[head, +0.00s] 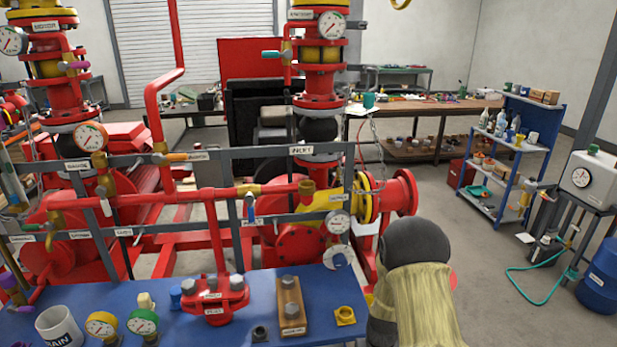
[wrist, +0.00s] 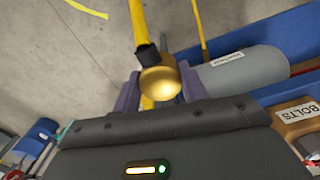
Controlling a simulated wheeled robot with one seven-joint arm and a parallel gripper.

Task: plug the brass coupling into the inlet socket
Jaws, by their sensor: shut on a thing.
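The brass coupling (wrist: 161,82) shows in the wrist view as a rounded gold piece between the two purple fingers of my gripper (wrist: 159,72). The fingers are shut on it. A black piece and a yellow hose (wrist: 137,17) show just beyond it; I cannot tell how they join the coupling. In the head view my arm stands at the lower right, and the gripper and coupling are hidden. A label that seems to read INLET (head: 301,149) is on the red pump skid's grey frame. I cannot surely pick out the inlet socket.
A blue bench (head: 250,318) in front holds a red valve body (head: 213,300), a wooden block (head: 291,305), gauges and a mug (head: 58,328). A red flange (head: 404,192) juts out right of the skid. The floor right of my arm is fairly clear, before a blue shelf (head: 533,118).

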